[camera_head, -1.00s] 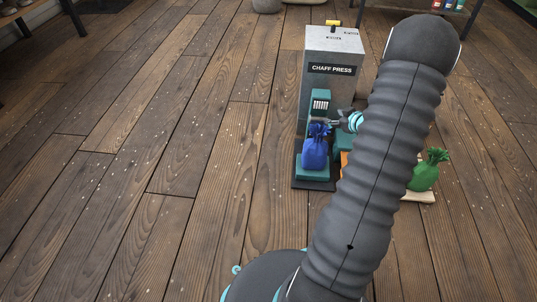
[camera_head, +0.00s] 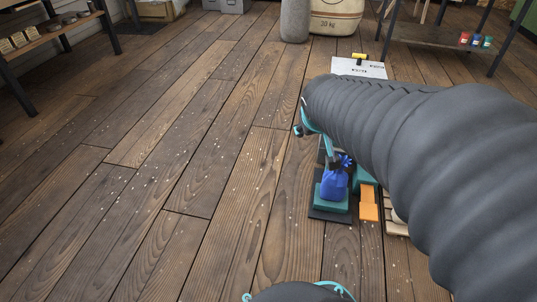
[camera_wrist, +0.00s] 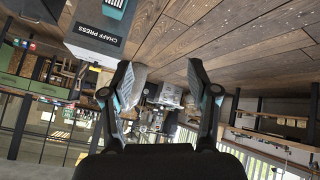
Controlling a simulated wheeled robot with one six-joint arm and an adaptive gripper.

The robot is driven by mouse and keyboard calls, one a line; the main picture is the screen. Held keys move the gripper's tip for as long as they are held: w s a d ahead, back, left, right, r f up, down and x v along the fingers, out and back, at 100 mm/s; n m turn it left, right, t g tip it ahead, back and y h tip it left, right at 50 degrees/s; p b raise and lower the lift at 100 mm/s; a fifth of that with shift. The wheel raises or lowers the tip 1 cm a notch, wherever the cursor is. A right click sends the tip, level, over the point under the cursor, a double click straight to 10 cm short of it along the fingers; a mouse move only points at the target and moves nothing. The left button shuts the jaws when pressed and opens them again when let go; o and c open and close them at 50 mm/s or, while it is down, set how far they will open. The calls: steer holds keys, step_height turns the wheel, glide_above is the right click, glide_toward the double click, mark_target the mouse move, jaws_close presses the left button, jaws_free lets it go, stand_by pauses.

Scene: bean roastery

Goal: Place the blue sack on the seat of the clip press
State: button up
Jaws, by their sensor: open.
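The blue sack (camera_head: 334,186) stands upright on the teal seat (camera_head: 325,204) at the front of the press. The press (camera_head: 345,69) is mostly behind my arm in the head view; only its grey top, yellow knob and base show. In the wrist view, its label (camera_wrist: 94,37) reads "CHAFF PRESS", upside down. My gripper (camera_wrist: 160,83) is open and empty, its fingers spread wide, and it is apart from the sack. The sack is not visible in the wrist view. In the head view my arm hides most of the gripper.
An orange block (camera_head: 368,207) is right of the seat, beside a pale slatted pallet (camera_head: 396,226) partly hidden by my arm. A grey cylinder (camera_head: 295,20) and a beige sack (camera_head: 335,16) stand at the back. Shelves line both sides. The wooden floor on the left is clear.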

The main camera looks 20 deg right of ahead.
steer(key=s+a+g+y, duration=0.2)
steer(key=s+a+y, duration=0.1)
steer(key=s+a, duration=1)
steer(key=shift+s+f+n+y, duration=0.15)
steer(key=shift+s+n+y, duration=0.15)
steer(key=shift+s, duration=0.45)
